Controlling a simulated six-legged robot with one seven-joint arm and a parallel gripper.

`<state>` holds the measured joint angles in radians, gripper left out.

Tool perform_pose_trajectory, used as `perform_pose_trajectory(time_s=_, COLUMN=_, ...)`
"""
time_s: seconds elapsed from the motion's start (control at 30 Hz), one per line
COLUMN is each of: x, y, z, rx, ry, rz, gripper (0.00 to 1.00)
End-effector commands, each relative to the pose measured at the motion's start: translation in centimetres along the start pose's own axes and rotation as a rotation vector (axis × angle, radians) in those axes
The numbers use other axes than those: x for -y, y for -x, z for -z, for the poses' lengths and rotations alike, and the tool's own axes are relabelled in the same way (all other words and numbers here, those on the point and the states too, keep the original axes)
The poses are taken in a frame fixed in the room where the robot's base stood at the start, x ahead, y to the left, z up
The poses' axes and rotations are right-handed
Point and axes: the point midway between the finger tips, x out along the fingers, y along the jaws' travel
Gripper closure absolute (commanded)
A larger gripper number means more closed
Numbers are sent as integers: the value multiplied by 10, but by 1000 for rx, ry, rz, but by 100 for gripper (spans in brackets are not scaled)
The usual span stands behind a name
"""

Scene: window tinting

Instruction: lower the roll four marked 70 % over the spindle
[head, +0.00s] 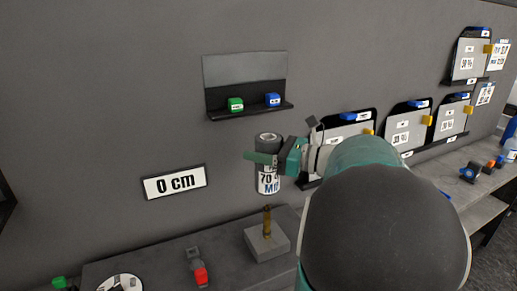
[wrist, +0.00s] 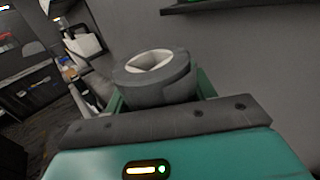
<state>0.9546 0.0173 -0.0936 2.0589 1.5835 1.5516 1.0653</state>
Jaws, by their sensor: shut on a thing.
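The roll marked 70 (head: 268,180) is a dark grey cylinder with a white label, held upright in the head view. My gripper (head: 268,160) is shut on it near its upper part. In the wrist view the roll (wrist: 155,80) shows its open white core between the green fingers. The spindle (head: 267,222) is a thin brass-coloured post on a square grey block (head: 268,243). It stands below the roll in the head view, with a gap between them. Whether the roll is exactly centred over it I cannot tell.
A wall shelf (head: 250,110) with a green block (head: 235,104) and a blue block (head: 272,100) is above. A red-tipped tool (head: 199,272) lies on the bench left of the spindle. Framed panels (head: 407,127) hang at right.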

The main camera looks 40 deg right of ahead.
Motion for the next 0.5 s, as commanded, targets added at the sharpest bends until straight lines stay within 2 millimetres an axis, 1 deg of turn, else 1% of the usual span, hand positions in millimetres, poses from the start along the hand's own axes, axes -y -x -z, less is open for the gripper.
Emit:
perform_pose_trajectory(time_s=0.17, x=-1, y=1, z=0, rx=0, ry=0, rz=0, gripper=76)
perform_pose_trajectory(time_s=0.5, x=0, y=2, z=18, rx=0, ry=-2, rz=0, gripper=76)
